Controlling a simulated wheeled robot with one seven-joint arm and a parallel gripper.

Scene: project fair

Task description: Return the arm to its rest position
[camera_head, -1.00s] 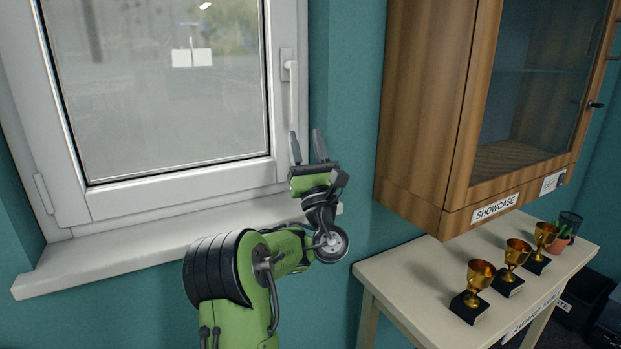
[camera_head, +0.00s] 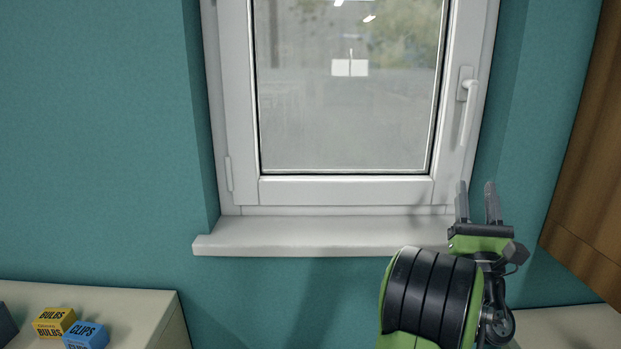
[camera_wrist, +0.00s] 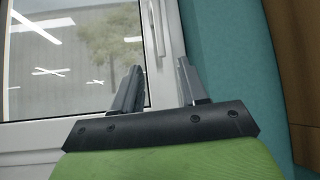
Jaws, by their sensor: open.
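My gripper (camera_head: 477,203) is raised in front of the window's lower right corner, pointing up, with its two fingers apart and nothing between them. In the wrist view my gripper (camera_wrist: 160,85) also shows two spread, empty fingers. The window (camera_head: 350,90) is behind it with its sash shut. The white window handle (camera_head: 467,110) points down, above the fingertips in the head view. My green and black arm is bent below the gripper, at the lower right of the head view.
The white sill (camera_head: 320,237) juts out under the window. A brown wooden cabinet (camera_head: 590,170) hangs close on the right. A table (camera_head: 130,305) at lower left holds a yellow bulbs box (camera_head: 54,322) and a blue clips box (camera_head: 86,335). The teal wall at left is bare.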

